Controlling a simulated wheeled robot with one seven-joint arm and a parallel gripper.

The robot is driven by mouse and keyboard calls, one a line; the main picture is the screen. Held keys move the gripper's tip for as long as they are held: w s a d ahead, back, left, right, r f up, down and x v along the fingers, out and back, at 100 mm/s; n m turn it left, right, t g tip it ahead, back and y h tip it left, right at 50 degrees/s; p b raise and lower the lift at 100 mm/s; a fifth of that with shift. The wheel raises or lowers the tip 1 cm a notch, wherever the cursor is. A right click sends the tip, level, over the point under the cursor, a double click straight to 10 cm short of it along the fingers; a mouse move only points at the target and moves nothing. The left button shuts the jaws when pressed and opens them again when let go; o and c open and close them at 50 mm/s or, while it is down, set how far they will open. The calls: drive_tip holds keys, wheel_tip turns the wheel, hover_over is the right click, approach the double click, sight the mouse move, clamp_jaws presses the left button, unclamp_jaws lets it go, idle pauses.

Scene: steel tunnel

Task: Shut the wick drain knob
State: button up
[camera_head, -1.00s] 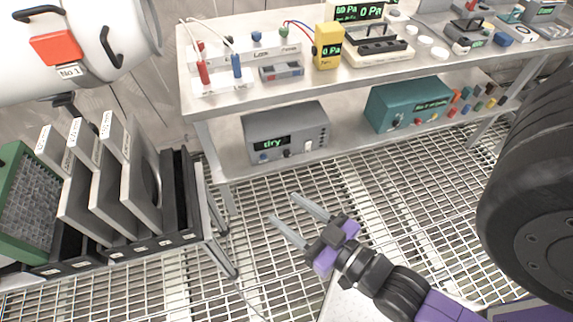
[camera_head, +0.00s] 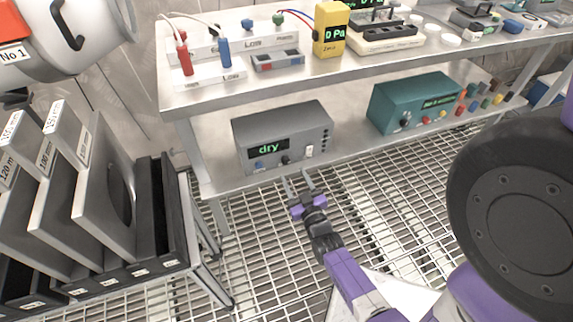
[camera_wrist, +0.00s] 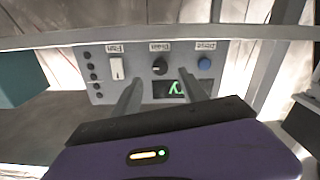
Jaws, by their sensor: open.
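A grey box (camera_head: 283,138) with a green "dry" display stands on the lower shelf. Its front carries a blue round knob (camera_head: 260,165), a black knob (camera_head: 286,160) and a white switch (camera_head: 309,151). In the wrist view the box appears upside down, with the black knob (camera_wrist: 159,67) in the middle, the blue knob (camera_wrist: 204,64) right and the white switch (camera_wrist: 117,69) left. My gripper (camera_head: 296,179) is open and empty, just in front of the box, apart from the knobs.
The lower shelf edge (camera_head: 240,185) runs beneath the box, and the upper bench (camera_head: 330,68) lies above it. A teal box (camera_head: 415,102) stands to the right. A rack of grey plates (camera_head: 105,205) stands left. Grated floor (camera_head: 390,220) is open in front.

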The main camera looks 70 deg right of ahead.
sight(287, 163)
drive_tip(key=b+x, duration=0.1)
drive_tip(key=x, duration=0.5)
drive_tip(key=shift+w+d, duration=0.15)
drive_tip(key=shift+w, duration=0.05)
clamp_jaws()
